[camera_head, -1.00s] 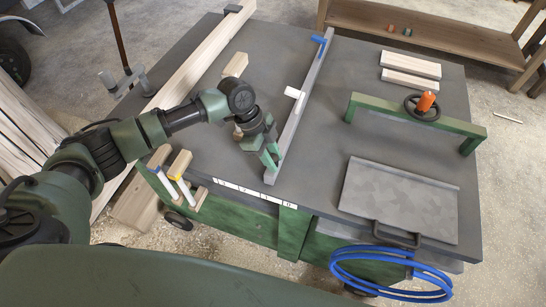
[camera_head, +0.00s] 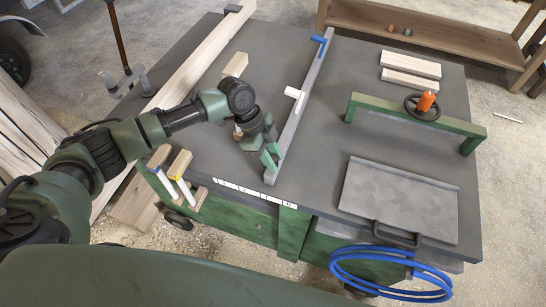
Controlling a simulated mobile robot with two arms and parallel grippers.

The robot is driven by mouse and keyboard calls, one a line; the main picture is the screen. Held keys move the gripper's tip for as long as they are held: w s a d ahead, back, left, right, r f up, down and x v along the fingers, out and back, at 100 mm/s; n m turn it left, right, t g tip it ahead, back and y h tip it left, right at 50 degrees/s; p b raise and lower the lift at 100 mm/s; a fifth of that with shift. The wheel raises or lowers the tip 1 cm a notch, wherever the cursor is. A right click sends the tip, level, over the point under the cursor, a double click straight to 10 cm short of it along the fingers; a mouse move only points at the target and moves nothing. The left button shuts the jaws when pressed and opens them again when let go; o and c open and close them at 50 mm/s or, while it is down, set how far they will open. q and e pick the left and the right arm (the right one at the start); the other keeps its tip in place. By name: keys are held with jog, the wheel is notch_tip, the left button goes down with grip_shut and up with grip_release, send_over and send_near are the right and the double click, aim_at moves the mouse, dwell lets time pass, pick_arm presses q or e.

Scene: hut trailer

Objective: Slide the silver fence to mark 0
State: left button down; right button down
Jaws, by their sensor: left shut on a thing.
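The silver fence (camera_head: 301,109) is a long bar lying across the grey table top. A blue piece (camera_head: 319,41) sits at its far end and a white handle (camera_head: 294,93) stands on its left side. My left gripper (camera_head: 270,157) is at the left side of the fence's near end, shut on the fence. A white scale strip (camera_head: 254,193) with small marks runs along the table's front edge, just below the near end of the fence. The mark 0 appears to be at the strip's right end (camera_head: 287,204). My right gripper is not in view.
A grey plate with a handle (camera_head: 400,195) lies at the right front. A green frame with an orange-knobbed wheel (camera_head: 420,112) stands behind it. Wood boards (camera_head: 410,66) lie at the back right, and a long beam (camera_head: 205,55) lies at the left. Blue hose (camera_head: 390,272) hangs in front.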

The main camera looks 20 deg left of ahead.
pick_arm(q)
jog(key=shift+r, duration=0.1)
dwell(0.3)
jog(key=d+p, duration=0.1)
jog(key=d, duration=0.6)
jog(key=shift+s+d, duration=0.1)
jog(key=shift+d, duration=0.2)
jog(key=shift+a, duration=0.1)
jog(key=c, duration=1.4)
grip_release()
jog(key=shift+o, duration=1.4)
jog(key=shift+d, duration=0.2)
jog(key=shift+a, duration=0.1)
